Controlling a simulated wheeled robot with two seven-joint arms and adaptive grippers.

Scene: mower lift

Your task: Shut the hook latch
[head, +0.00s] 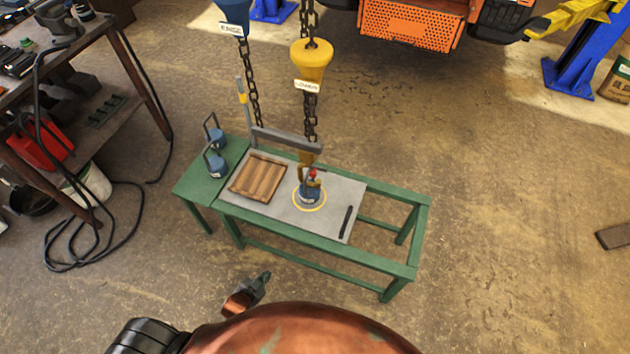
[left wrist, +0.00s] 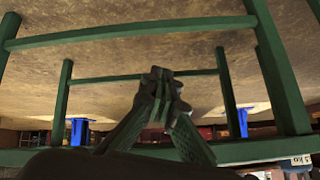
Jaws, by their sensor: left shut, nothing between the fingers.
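The yellow hook (head: 312,182) hangs on a chain below the yellow funnel-shaped housing (head: 311,60). A small red part, seemingly the latch (head: 312,172), shows at the hook; whether it is open or shut is too small to tell. The hook is at the top of a blue weight (head: 309,195), which stands inside a yellow ring on the grey plate; I cannot tell whether the hook passes through its handle. My left gripper (head: 264,278) is shut and empty, in front of the bench and well apart from the hook. Its closed fingers (left wrist: 160,76) also show in the left wrist view. My right gripper is not in view.
The green bench (head: 395,267) carries the grey plate (head: 270,216), a wooden tray (head: 247,191) and a grey bar (head: 290,140) at the back. Two blue weights (head: 217,165) stand at its left. A second chain (head: 252,85) hangs behind.

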